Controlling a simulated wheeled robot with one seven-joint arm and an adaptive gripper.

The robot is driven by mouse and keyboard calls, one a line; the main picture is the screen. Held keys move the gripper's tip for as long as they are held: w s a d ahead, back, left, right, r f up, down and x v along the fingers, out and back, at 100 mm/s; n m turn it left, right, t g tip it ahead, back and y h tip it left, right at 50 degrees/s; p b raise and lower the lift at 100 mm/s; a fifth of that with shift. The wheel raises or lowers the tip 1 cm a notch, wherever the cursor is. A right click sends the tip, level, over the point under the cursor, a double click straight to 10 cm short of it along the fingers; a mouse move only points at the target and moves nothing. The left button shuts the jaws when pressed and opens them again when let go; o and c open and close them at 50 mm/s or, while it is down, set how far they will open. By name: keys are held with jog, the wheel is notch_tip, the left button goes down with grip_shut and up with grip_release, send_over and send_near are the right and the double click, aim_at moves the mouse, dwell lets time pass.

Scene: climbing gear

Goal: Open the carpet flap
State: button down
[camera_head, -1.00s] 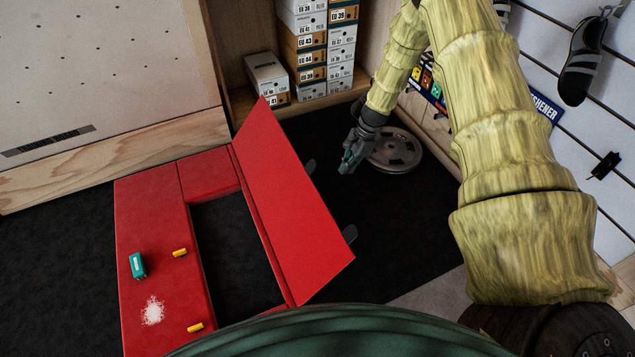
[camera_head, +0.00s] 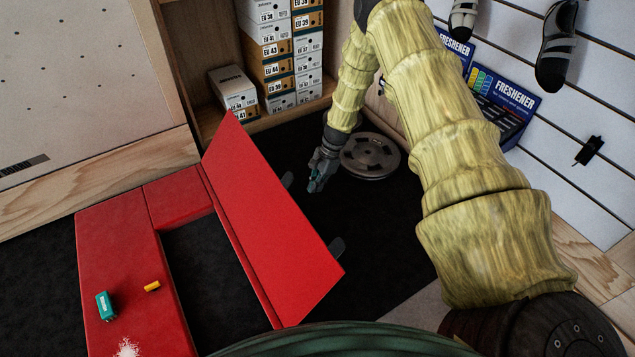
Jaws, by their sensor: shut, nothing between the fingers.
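The red carpet flap (camera_head: 268,225) stands tilted up along the right side of the opening in the red mat (camera_head: 112,255). A dark floor shows through the opening. My gripper (camera_head: 314,186) is shut and empty. It hangs to the right of the flap's upper part, beyond its edge, with a visible gap between them.
A grey round plate (camera_head: 371,156) lies on the dark floor right beside my gripper. Shoe boxes (camera_head: 285,60) fill a shelf behind. A teal box (camera_head: 105,306) and a yellow piece (camera_head: 152,286) lie on the mat. A slatted wall with shoes (camera_head: 556,45) bounds the right.

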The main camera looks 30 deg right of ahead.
jog(key=b+x, duration=0.1)
jog(key=x, duration=0.6)
jog(key=shift+s+a+r, duration=0.1)
jog(key=shift+a+r, duration=1.3)
jog(key=shift+r, duration=0.05)
jog(key=shift+a+r, duration=0.1)
jog(key=a+r+p, duration=0.2)
jog(key=a, duration=0.1)
jog(key=a+r+p, duration=0.2)
jog(key=a+r, duration=0.1)
jog(key=shift+s+a+r, duration=0.1)
jog(key=shift+a+r, duration=0.05)
jog(key=shift+a, duration=0.35)
jog(key=shift+d, duration=0.1)
